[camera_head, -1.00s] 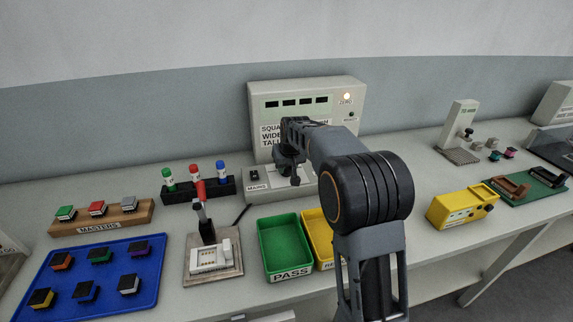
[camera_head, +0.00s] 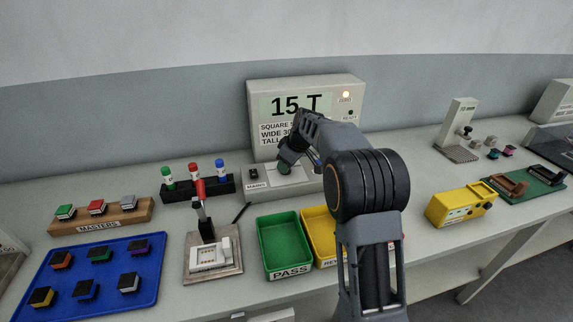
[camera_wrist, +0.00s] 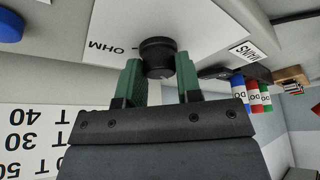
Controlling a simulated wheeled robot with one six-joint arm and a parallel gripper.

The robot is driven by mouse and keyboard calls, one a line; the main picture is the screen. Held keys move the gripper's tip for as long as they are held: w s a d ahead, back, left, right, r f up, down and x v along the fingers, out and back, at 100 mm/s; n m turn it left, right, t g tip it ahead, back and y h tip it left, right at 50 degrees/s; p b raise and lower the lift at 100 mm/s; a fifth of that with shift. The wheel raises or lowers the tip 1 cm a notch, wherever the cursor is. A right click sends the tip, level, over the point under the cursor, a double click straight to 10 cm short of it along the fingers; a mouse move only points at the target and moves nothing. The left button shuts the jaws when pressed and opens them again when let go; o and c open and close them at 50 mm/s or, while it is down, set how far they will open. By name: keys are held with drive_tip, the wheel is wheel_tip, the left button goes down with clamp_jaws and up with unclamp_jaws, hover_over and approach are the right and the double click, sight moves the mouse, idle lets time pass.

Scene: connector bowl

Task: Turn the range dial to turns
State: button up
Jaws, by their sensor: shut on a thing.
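The black range dial (camera_wrist: 157,57) sits on the white panel of the meter base (camera_wrist: 115,25) in the wrist view. It is between the green fingertips of my gripper (camera_wrist: 157,80), which is shut on it. Upside-down lettering reading "OHM" shows beside the dial. In the head view my gripper (camera_head: 286,166) reaches down to the meter base (camera_head: 256,196), and the dial is hidden behind it. The meter's display (camera_head: 298,105) reads "15 T". A lamp by ZERO (camera_head: 346,94) is lit.
Green PASS tray (camera_head: 264,238) and a yellow tray (camera_head: 322,222) stand in front of the meter. A rack of markers (camera_head: 178,195) and a lever fixture (camera_head: 215,270) are to the left. A yellow box (camera_head: 460,205) is to the right.

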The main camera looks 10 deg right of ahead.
idle(0.4)
drive_tip(key=o, duration=0.9)
drive_tip(key=p+v, duration=0.1)
drive_tip(key=v, duration=1.2)
drive_tip(key=shift+w+d+r, duration=0.1)
drive_tip(key=shift+d+r, duration=0.05)
drive_tip(key=shift+r, duration=0.3)
